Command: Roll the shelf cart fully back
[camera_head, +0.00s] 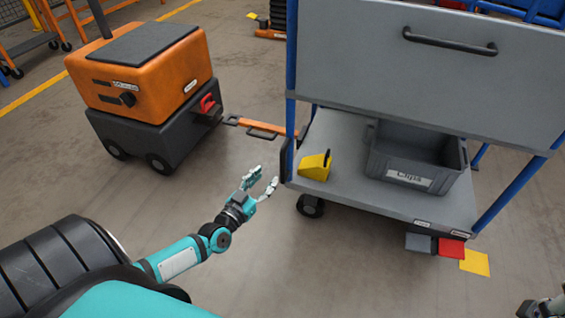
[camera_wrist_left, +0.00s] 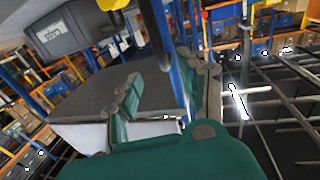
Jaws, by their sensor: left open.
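The shelf cart (camera_head: 400,203) stands at the right of the head view. It has blue posts, a grey upper drawer front with a black handle (camera_head: 450,41), and a lower shelf. A dark upright grip (camera_head: 284,160) is on its near left post. My left gripper (camera_head: 265,176) is open and empty, just left of that grip, apart from it as far as I can tell. In the left wrist view its two green fingers (camera_wrist_left: 168,88) are spread, with a blue post behind them. My right gripper (camera_head: 541,306) is only partly in view at the bottom right corner.
A yellow wedge (camera_head: 315,167) and a grey bin (camera_head: 416,160) sit on the lower shelf. Grey and red pedals (camera_head: 450,247) stick out below, beside a yellow floor square (camera_head: 474,262). An orange tugger (camera_head: 145,85) stands left, its orange bar (camera_head: 264,127) reaching toward the cart.

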